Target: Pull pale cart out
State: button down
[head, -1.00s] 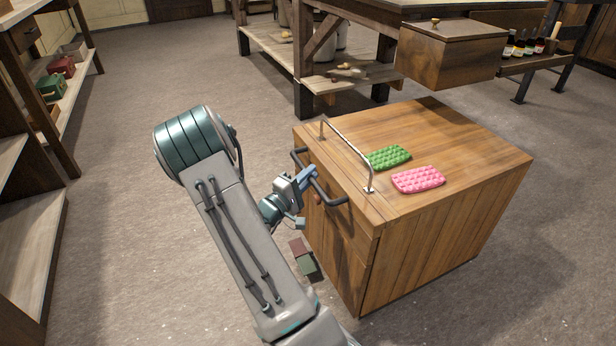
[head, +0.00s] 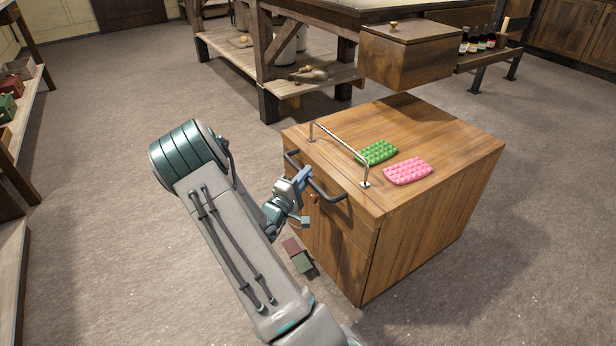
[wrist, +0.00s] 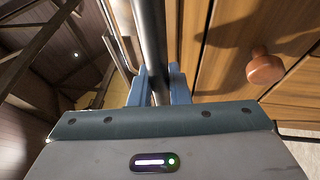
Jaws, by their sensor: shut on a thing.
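The wooden cart (head: 440,220) stands on the grey floor right of my arm, with a metal rail on its top and a dark bar handle (head: 328,193) on its front. My gripper (head: 303,178) is shut on the dark handle. In the wrist view the blue fingers (wrist: 160,85) sit on both sides of the bar (wrist: 150,40). A round reddish knob (wrist: 265,67) on the cart front shows to the right of the bar.
A green textured pad (head: 377,152) and a pink one (head: 408,171) lie on the cart top. A wooden box (head: 412,60) and a workbench (head: 268,60) are behind. Two small blocks (head: 298,256) show below my gripper. Shelves stand at left; floor between is clear.

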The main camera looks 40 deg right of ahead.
jog(key=c, duration=1.4)
grip_release()
jog(key=shift+o, duration=0.2)
jog(key=p+v, duration=0.2)
jog(key=v, duration=1.1)
jog(key=shift+a+p, duration=0.35)
jog(key=shift+p, duration=0.05)
